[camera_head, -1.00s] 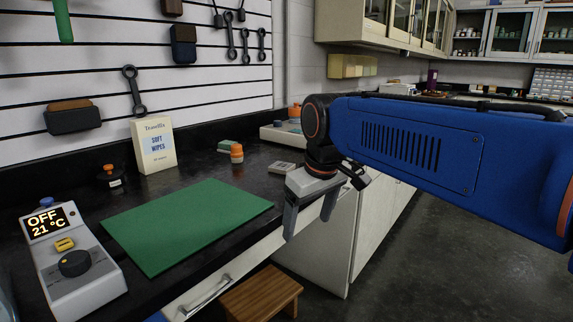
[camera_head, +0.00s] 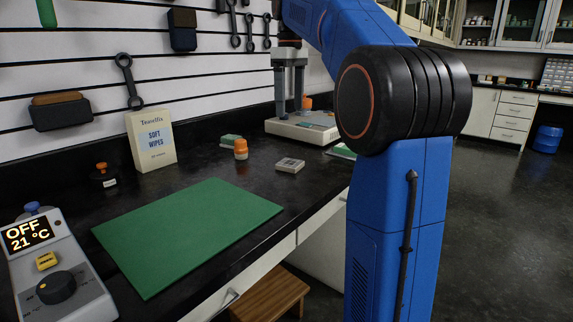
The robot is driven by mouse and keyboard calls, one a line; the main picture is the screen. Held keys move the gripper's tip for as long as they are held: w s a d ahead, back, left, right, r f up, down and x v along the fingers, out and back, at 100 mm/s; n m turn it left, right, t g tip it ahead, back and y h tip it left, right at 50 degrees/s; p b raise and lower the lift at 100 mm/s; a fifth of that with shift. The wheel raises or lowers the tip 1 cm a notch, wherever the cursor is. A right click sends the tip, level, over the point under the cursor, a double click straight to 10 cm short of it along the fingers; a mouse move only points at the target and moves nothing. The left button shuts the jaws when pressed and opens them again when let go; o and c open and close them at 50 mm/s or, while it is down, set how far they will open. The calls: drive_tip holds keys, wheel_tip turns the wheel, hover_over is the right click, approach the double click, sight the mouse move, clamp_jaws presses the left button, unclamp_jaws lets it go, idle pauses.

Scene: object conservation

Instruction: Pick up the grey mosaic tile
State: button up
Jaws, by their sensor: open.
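The grey mosaic tile (camera_head: 290,165) lies flat on the black bench top, right of the orange-capped jar and near the bench's front edge. My gripper (camera_head: 290,112) is open and empty, with its two grey fingers pointing down. It appears above and behind the tile in the picture, in front of the pale bench device. The gripper is apart from the tile. Its exact height above the bench is hard to tell.
A green mat (camera_head: 187,234) covers the front of the bench. A jar with an orange cap (camera_head: 241,148), a green-and-white block (camera_head: 230,140), a wipes box (camera_head: 151,140), a hotplate (camera_head: 58,268) and a pale device (camera_head: 306,127) stand around. A wooden stool (camera_head: 270,297) is below.

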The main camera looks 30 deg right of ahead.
approach(290, 163)
wheel_tip(290, 163, down, 8)
drive_tip(key=shift+w+d+f, duration=0.1)
drive_tip(key=c, duration=1.3)
